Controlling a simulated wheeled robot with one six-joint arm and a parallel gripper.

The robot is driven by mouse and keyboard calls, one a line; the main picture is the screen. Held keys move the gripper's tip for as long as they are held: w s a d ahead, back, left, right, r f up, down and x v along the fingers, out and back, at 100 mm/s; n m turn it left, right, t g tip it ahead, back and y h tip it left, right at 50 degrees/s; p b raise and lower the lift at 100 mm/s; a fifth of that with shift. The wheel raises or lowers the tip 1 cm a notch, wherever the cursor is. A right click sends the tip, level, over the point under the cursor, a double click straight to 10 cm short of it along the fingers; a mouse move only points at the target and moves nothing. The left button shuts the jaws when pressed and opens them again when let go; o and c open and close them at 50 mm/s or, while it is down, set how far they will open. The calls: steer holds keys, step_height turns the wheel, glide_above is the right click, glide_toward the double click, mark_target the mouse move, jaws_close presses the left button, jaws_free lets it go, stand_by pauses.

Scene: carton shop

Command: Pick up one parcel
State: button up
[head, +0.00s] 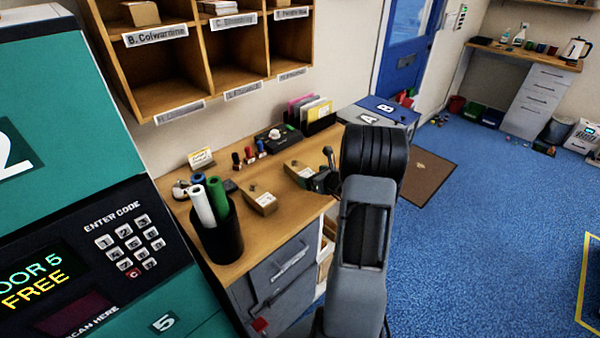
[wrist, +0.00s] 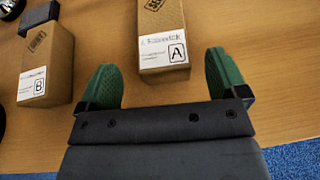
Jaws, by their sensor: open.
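Two small brown cardboard parcels lie on the wooden desk. The parcel labelled A (wrist: 163,40) is straight ahead of my gripper (wrist: 165,80) in the wrist view. Its near end lies between the green fingertips, or just beyond them; I cannot tell which. My gripper is open with nothing held. The parcel labelled B (wrist: 45,68) lies to the left, outside the fingers. In the head view, parcel B (head: 261,201) is near the pen pot, and parcel A (head: 298,170) is just left of my gripper (head: 322,181).
A black pot (head: 219,238) with rolled tubes stands at the desk's left. Stamps (head: 249,154) and a file rack (head: 312,115) stand at the back. Wooden pigeonholes (head: 200,60) hang above. A teal locker terminal (head: 75,180) stands at left. Blue floor (head: 480,220) is open at right.

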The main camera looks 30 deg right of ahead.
mark_target(307, 173)
steer(key=shift+p+x, duration=0.9)
steer(key=shift+x, duration=1.8)
steer(key=shift+s+d, duration=0.1)
steer(key=shift+c, duration=0.3)
steer(key=c, duration=1)
